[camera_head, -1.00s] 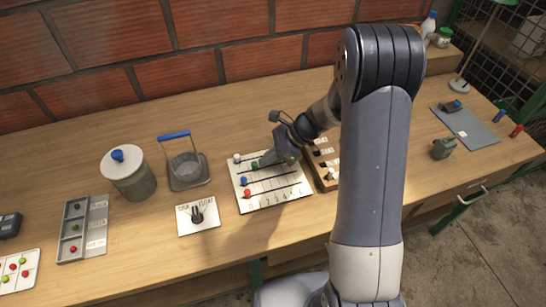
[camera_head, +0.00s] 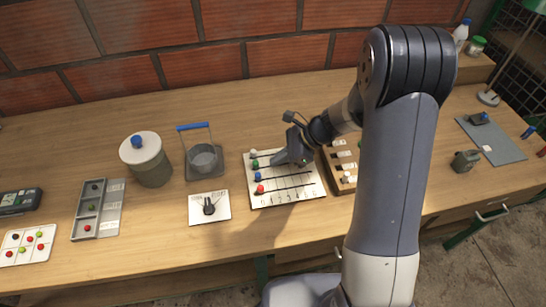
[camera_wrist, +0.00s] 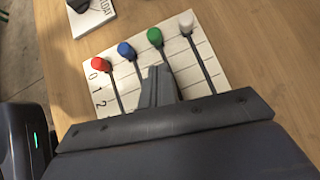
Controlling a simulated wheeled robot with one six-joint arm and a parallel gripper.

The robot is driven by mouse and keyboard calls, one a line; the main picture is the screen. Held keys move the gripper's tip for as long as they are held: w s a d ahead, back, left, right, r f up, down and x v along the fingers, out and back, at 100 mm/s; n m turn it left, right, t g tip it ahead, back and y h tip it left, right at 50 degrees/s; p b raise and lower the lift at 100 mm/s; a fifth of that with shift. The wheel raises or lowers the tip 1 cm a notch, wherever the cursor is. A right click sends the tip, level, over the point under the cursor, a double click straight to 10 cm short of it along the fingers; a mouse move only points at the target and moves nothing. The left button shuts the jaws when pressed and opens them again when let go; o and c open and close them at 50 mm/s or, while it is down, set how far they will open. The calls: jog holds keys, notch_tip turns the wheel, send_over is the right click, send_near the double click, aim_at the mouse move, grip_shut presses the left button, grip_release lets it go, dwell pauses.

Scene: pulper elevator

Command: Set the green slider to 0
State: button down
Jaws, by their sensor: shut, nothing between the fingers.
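The white slider board (camera_head: 300,198) lies on the bench with white, green, blue and red knobs on parallel slots. The green knob (camera_head: 255,164) is at the left end, in line with the white (camera_head: 253,153), blue (camera_head: 257,177) and red (camera_head: 260,189) knobs. In the wrist view, the green knob (camera_wrist: 155,37) lines up with the others at the end marked 0 on the board (camera_wrist: 209,55). My gripper (camera_head: 278,159) is shut and empty, low over the board. Its fingertips (camera_wrist: 156,70) are apart from the green knob, on the higher-number side.
A dial plate (camera_head: 222,208) lies left of the board. Bare bench lies in front.

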aim_at(256, 165)
jog(key=v, duration=1)
jog(key=shift+d, duration=0.5)
jog(key=shift+w, duration=0.1)
jog(key=x, duration=0.9)
jog(key=shift+a+f, duration=0.1)
jog(key=shift+a, duration=0.15)
jog(key=a, duration=0.3)
jog(key=shift+a+f, duration=0.1)
jog(key=shift+f, duration=0.2)
jog(key=shift+a, duration=0.45)
jog(key=shift+r, duration=0.1)
